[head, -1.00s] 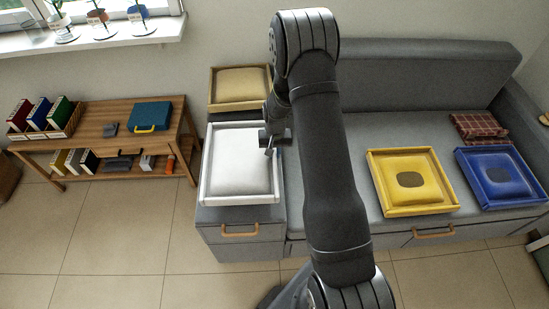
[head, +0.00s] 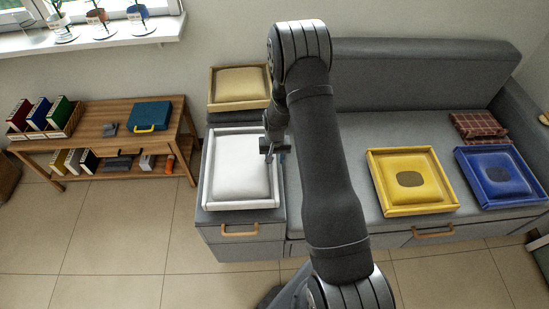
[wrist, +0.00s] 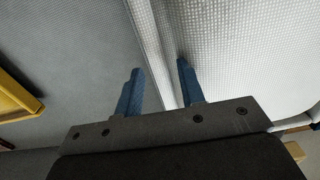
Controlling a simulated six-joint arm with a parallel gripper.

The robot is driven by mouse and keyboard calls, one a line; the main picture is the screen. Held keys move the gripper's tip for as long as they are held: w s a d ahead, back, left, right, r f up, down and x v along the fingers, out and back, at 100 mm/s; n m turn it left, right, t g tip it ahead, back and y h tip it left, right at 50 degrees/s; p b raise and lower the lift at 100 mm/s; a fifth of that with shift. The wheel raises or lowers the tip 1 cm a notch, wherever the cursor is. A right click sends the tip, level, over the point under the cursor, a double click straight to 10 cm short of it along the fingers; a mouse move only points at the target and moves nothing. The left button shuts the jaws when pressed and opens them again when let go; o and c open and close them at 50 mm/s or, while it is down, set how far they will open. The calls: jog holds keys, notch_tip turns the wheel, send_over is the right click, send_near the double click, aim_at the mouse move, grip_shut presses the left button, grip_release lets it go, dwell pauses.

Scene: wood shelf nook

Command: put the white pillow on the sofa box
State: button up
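The white pillow (head: 240,168) lies in a shallow white tray (head: 238,205) on the grey box (head: 238,228) at the sofa's left end. The tray appears to rest flat on the box top. My gripper (head: 275,152) is at the tray's right rim. In the wrist view my gripper (wrist: 158,82) has its blue fingers apart, one on each side of the white rim (wrist: 158,50). One finger is over grey fabric, the other over the pillow side. Whether either finger touches the rim cannot be told.
A beige pillow in a tray (head: 240,86) sits behind. A yellow cushion tray (head: 432,210), a blue cushion tray (head: 505,204) and a folded plaid cloth (head: 478,127) lie on the sofa seat (head: 385,130). A wooden shelf (head: 90,122) stands left, with clear floor before it.

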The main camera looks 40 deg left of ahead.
jog(key=shift+r, duration=0.1)
notch_tip(320, 180, up, 12)
dwell(0.5)
notch_tip(320, 180, down, 12)
jog(key=shift+f, duration=0.2)
jog(key=shift+r, duration=1.5)
